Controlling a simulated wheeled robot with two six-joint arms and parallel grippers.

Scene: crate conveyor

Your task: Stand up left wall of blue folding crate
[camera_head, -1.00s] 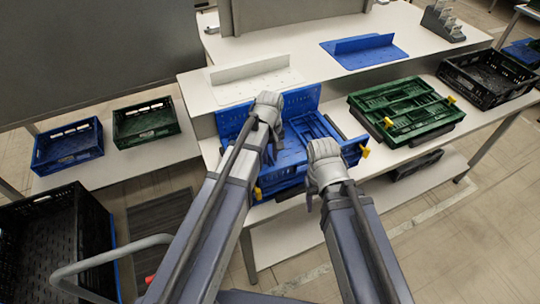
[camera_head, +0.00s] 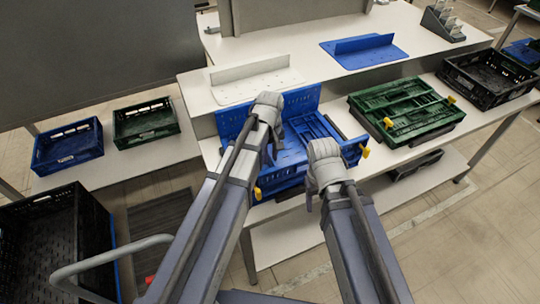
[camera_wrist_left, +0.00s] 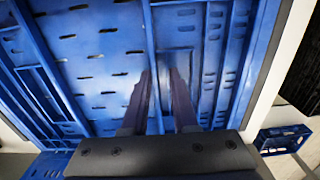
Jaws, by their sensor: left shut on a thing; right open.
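The blue folding crate (camera_head: 295,158) stands on the near ledge of the white bench in the head view. Its back wall (camera_head: 302,100) is upright. My left gripper (camera_head: 270,155) reaches down over the crate's left part. In the left wrist view, its two fingers (camera_wrist_left: 163,80) are shut on a blue edge of the left wall (camera_wrist_left: 157,50), with slotted blue panels on both sides. My arm hides much of that wall in the head view, so its exact tilt cannot be told. My right gripper (camera_head: 309,198) is open and empty in front of the crate.
A folded green crate (camera_head: 405,110) lies to the right, with a black crate (camera_head: 490,75) beyond it. A white angled panel (camera_head: 250,78) and a blue one (camera_head: 365,48) stand on the upper shelf behind. Small blue (camera_head: 68,145) and green (camera_head: 146,120) crates stand left.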

